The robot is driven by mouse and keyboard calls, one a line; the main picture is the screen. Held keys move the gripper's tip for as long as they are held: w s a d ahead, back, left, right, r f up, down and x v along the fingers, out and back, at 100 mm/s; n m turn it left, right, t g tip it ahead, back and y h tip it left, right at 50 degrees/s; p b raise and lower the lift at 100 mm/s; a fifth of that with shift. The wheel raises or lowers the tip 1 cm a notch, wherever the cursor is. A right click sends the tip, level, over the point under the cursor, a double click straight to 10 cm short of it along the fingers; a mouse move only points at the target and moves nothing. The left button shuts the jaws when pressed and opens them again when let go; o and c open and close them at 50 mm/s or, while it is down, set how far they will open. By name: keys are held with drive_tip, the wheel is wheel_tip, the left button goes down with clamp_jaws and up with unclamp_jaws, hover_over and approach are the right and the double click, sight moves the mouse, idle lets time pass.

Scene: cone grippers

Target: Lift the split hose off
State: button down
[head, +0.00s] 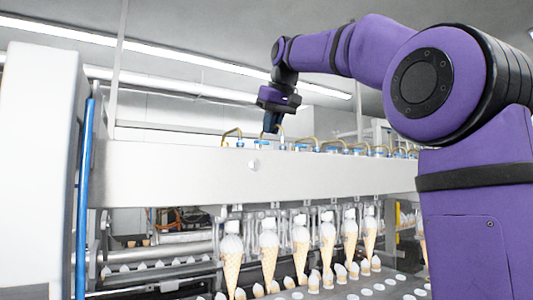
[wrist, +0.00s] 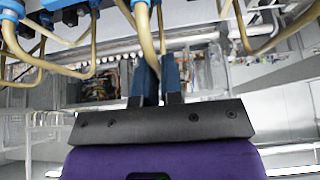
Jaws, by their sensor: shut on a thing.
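My gripper (head: 271,123) is above the white beam of the cone machine, among a row of curved tan hoses. In the wrist view its two dark blue fingers (wrist: 159,82) are close together around a tan hose (wrist: 146,38), which runs up from between them to a blue and white fitting at the top edge. In the head view the hose (head: 281,131) shows beside the fingertips. No split can be made out on it, and its lower end is hidden.
Other tan hoses (head: 232,131) with blue fittings stand close on both sides along the white beam (head: 250,175). Filled cones (head: 301,245) hang in a row below it. A blue upright pipe (head: 84,200) stands at the left. The space above the hoses is mostly clear.

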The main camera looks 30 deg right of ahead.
drive_tip(key=shift+r, duration=1.6)
